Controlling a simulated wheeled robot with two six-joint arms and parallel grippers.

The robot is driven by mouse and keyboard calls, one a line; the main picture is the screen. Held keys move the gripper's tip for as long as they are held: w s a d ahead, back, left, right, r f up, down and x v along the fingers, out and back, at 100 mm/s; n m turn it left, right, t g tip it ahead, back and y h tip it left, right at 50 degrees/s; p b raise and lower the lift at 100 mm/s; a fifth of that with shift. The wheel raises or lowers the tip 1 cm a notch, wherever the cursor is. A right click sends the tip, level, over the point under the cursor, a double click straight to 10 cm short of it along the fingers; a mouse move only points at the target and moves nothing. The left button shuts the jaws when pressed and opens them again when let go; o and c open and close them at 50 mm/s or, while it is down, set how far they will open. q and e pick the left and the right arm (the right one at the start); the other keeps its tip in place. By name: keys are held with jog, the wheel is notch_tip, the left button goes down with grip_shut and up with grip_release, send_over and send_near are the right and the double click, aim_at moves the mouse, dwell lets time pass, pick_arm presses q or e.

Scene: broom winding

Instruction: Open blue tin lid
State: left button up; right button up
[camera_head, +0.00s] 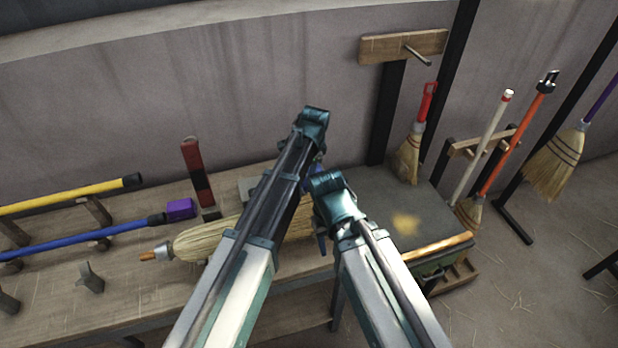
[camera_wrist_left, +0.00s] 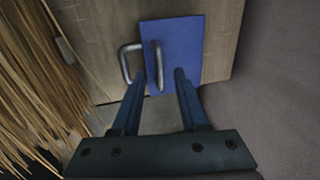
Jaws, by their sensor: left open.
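The blue tin lid (camera_wrist_left: 180,40) is a flat blue panel near the top middle of the left wrist view, with a grey metal handle (camera_wrist_left: 158,66) at its left side. My left gripper (camera_wrist_left: 160,76) is open and empty, its two fingers pointing at the lid. The handle appears between the fingertips; I cannot tell whether it is within their reach. A second grey metal loop (camera_wrist_left: 126,64) shows just outside the left finger. In the head view my arms mostly hide the tin and my left fingers. My right gripper is largely hidden behind its wrist.
A straw broom head (camera_head: 200,240) lies on the wooden bench (camera_head: 130,290), with its bristles (camera_wrist_left: 40,90) left of my left gripper. A purple block (camera_head: 180,209) and a red-and-black tool (camera_head: 196,172) are farther left. A dark-topped chest (camera_head: 385,205) stands at right.

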pick_arm(q)
jog(key=shift+f, duration=0.3)
grip_shut()
dwell(1.3)
